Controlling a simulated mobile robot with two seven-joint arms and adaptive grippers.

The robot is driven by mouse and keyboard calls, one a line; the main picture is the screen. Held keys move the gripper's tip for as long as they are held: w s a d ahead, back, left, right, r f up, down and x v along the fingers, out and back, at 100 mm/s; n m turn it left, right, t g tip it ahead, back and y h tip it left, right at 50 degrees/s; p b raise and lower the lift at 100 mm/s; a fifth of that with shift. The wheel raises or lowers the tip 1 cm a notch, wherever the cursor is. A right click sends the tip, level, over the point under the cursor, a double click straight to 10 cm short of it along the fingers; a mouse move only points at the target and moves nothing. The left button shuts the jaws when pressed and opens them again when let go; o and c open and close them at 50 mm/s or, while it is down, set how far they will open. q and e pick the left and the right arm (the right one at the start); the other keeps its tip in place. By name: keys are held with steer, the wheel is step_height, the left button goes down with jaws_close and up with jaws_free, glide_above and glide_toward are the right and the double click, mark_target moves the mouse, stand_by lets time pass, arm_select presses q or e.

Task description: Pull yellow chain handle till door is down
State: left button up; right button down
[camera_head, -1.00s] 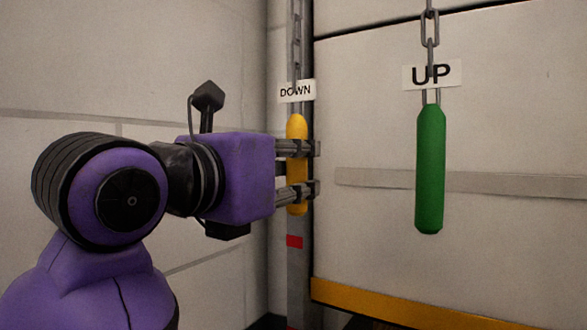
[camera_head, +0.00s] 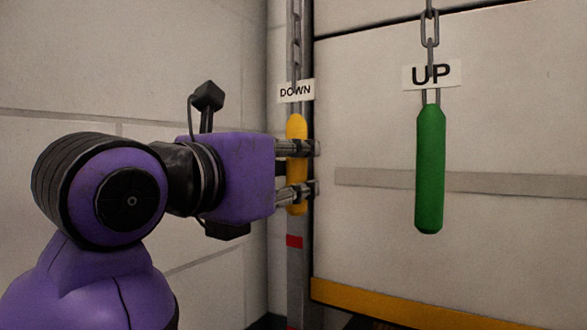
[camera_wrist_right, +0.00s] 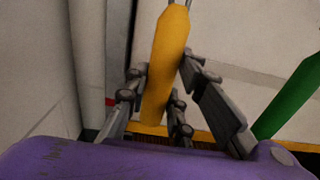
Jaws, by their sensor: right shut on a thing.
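The yellow chain handle (camera_head: 297,169) hangs upright under the DOWN sign (camera_head: 296,91), in front of a grey vertical rail. My right gripper (camera_head: 308,168) is shut on the yellow handle, with its fingers across the handle's middle and lower part. In the right wrist view the yellow handle (camera_wrist_right: 165,70) stands between the fingers of my right gripper (camera_wrist_right: 165,100). The door (camera_head: 460,260) is a pale panel with a grey strip and a yellow bottom edge (camera_head: 400,306). My left gripper is in neither view.
A green handle (camera_head: 429,170) hangs on a chain under the UP sign (camera_head: 432,75), to the right of the yellow handle. It also shows in the right wrist view (camera_wrist_right: 290,100). A red mark (camera_head: 294,241) is on the rail below the yellow handle. A pale wall (camera_head: 60,70) stands at the left.

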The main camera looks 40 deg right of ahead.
arm_select(q)
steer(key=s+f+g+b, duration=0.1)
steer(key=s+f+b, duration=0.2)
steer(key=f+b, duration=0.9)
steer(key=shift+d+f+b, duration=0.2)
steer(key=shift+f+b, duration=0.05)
steer(key=shift+b, duration=0.2)
arm_select(e)
step_height(320, 180, down, 24)
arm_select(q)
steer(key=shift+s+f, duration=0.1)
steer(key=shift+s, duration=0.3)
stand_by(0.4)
